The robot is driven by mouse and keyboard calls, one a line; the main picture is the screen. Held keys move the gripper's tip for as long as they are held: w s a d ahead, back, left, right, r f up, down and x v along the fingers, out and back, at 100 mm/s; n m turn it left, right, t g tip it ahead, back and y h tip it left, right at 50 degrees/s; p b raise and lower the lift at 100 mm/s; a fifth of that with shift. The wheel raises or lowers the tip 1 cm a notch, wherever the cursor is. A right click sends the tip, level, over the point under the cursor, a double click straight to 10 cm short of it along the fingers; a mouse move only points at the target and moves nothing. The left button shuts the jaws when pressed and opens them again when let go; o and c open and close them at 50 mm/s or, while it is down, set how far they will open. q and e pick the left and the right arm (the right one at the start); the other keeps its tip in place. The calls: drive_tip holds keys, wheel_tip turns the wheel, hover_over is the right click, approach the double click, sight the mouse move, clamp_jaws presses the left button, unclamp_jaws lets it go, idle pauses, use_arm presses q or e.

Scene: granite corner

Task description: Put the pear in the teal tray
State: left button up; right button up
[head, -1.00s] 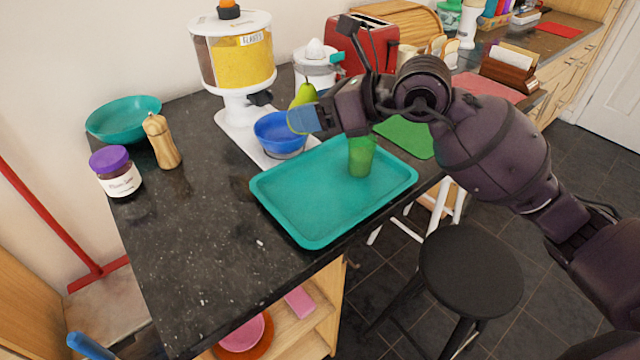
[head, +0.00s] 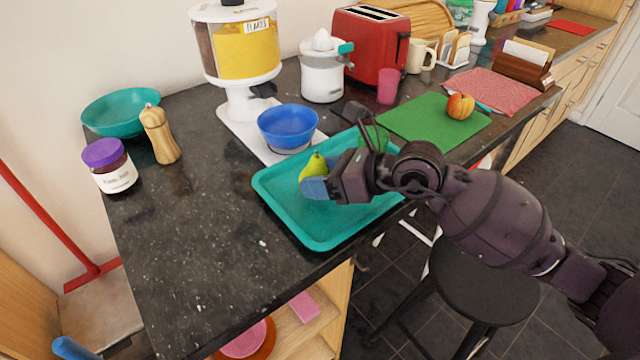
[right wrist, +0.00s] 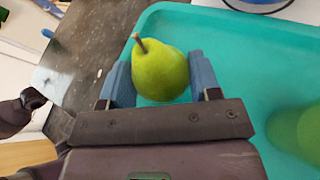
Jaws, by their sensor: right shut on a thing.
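The green pear (head: 313,168) is between the blue fingers of my right gripper (head: 314,186), over the left part of the teal tray (head: 300,229). In the right wrist view, the pear (right wrist: 160,72) stands upright with its stem up, and the right gripper (right wrist: 161,82) is shut on it. I cannot tell whether the pear's underside touches the tray floor.
A blue bowl (head: 287,127) stands just behind the tray under the cereal dispenser (head: 238,55). A green mat (head: 420,122) with an apple (head: 460,106) lies to the right. A pink cup (head: 388,86) stands near the red toaster (head: 368,48).

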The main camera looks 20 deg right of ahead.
drive_tip(key=shift+f, duration=1.05)
drive_tip(key=o, duration=1)
drive_tip(key=shift+c, duration=0.2)
